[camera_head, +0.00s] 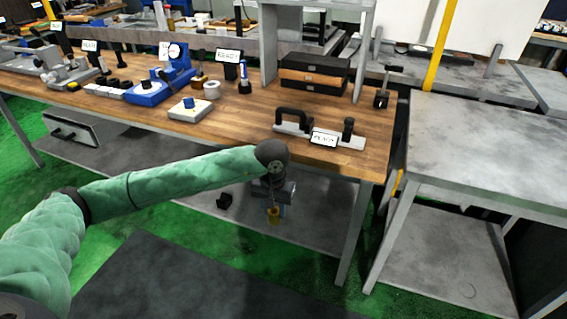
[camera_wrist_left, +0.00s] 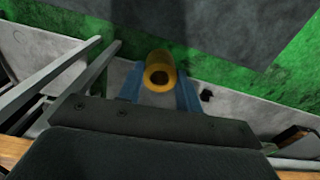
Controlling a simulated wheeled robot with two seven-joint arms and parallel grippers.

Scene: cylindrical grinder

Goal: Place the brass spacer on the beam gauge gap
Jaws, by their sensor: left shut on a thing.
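The brass spacer (camera_head: 273,216) is a yellow, hollow cylinder. My left gripper (camera_head: 275,205) is shut on it and holds it in front of the wooden bench, lower in the picture than the bench's front edge. In the left wrist view the spacer (camera_wrist_left: 160,72) shows its open bore between my blue fingers (camera_wrist_left: 161,92). A long grey bar with a black arched handle, a black knob and a white label, which looks like the beam gauge (camera_head: 349,140), lies near the bench's front right. Its gap cannot be made out. My right gripper is out of view.
The wooden bench (camera_head: 235,113) carries a small white and blue block (camera_head: 190,108), a blue dial stand (camera_head: 150,92) and stacked black and orange boxes (camera_head: 312,77). A grey table (camera_head: 490,150) stands at right, with a bare top. A lower shelf (camera_head: 315,212) runs under the bench.

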